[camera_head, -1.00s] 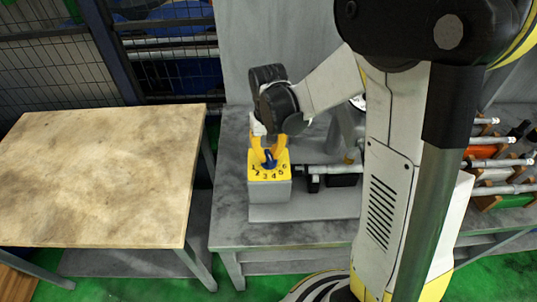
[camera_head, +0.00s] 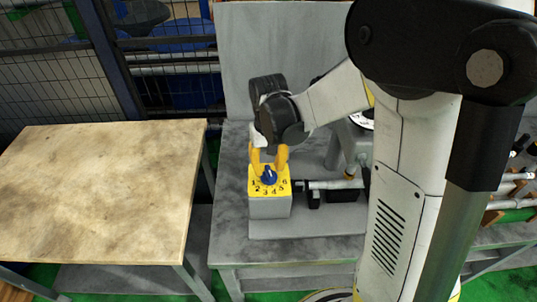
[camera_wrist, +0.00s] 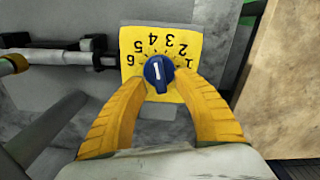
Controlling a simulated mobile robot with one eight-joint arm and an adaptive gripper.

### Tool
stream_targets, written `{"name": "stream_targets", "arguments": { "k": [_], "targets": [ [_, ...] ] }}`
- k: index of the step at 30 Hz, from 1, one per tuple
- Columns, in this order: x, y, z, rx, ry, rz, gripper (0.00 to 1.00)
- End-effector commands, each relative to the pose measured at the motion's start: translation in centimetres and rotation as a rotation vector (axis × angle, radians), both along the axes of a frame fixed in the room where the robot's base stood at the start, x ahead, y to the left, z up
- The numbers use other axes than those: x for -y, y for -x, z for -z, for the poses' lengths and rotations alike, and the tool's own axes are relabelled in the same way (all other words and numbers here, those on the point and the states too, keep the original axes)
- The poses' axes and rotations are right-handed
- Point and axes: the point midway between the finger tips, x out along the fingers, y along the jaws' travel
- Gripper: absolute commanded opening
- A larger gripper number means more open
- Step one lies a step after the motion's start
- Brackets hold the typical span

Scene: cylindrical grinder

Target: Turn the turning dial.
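The turning dial is a blue round knob (camera_head: 269,175) with a white mark, on a yellow numbered plate atop a grey box (camera_head: 270,208). In the wrist view the dial (camera_wrist: 158,73) is near the centre, its mark roughly upright in the picture. My gripper (camera_head: 269,165) reaches down to it from above. Its two yellow fingers (camera_wrist: 160,85) stand apart, one on each side of the dial, with the tips very near or touching its sides. Whether they press on the dial I cannot tell.
The box stands on a grey metal bench (camera_head: 235,235) beside a grinder shaft (camera_head: 335,184). A wooden-topped table (camera_head: 90,190) is at the left, bare. A mesh fence (camera_head: 50,80) is behind. My arm hides much of the right side.

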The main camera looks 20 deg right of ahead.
Motion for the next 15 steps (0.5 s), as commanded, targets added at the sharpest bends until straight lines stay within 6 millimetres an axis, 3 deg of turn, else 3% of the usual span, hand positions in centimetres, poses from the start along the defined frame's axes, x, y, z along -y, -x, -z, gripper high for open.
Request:
{"name": "stream_targets", "arguments": {
  "k": [9,15],
  "targets": [
    [0.0,0.1,-7.1,0.0,0.0,0.0,0.36],
    [0.0,0.1,-9.8,0.0,0.0,0.0,0.36]
  ]
}}
